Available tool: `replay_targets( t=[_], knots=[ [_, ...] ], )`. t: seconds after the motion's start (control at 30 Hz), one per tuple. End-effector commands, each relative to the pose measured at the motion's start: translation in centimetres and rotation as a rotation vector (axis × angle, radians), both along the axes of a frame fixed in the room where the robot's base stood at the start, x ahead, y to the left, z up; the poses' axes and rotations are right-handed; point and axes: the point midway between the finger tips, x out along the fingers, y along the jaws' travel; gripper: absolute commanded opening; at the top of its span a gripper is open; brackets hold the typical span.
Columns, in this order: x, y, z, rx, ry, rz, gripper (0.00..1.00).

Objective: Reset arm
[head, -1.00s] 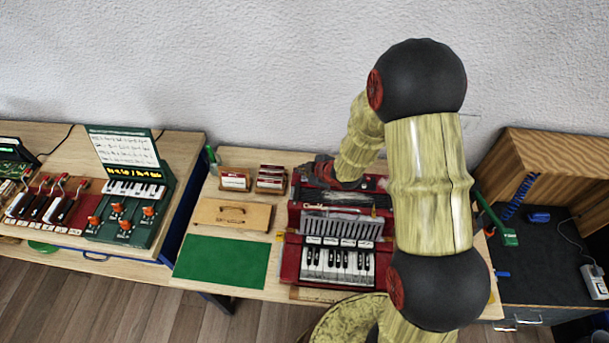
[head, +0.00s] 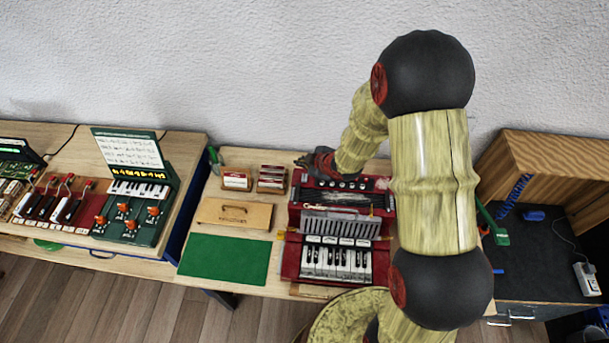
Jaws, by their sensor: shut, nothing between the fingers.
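My gripper (head: 303,160) is shut and empty. It is small in the head view, above the back left corner of the red piano action unit (head: 291,262), and points left. The unit has a short row of black and white keys (head: 336,262) at its front and a grey slatted part (head: 340,226) behind them. My arm hides part of the unit's right side. I cannot tell how high the gripper is above the table.
Two small card boxes (head: 236,181) stand left of my gripper. A wooden board with a handle (head: 234,213) and a green mat (head: 225,259) lie in front of them. A green console (head: 135,231) stands on the left table. A wooden shelf (head: 540,160) is at the right.

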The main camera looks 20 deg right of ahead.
Motion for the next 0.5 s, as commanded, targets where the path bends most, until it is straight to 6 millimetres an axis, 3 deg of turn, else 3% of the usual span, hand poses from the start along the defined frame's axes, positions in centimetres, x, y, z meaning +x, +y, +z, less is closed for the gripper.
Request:
replay_targets(
  t=[0.4,0.5],
  knots=[
    [0.0,0.0,-0.1,0.006,0.002,-0.006,0.00],
    [-0.8,-0.8,-1.1,0.003,0.058,-0.050,0.00]
  ],
)
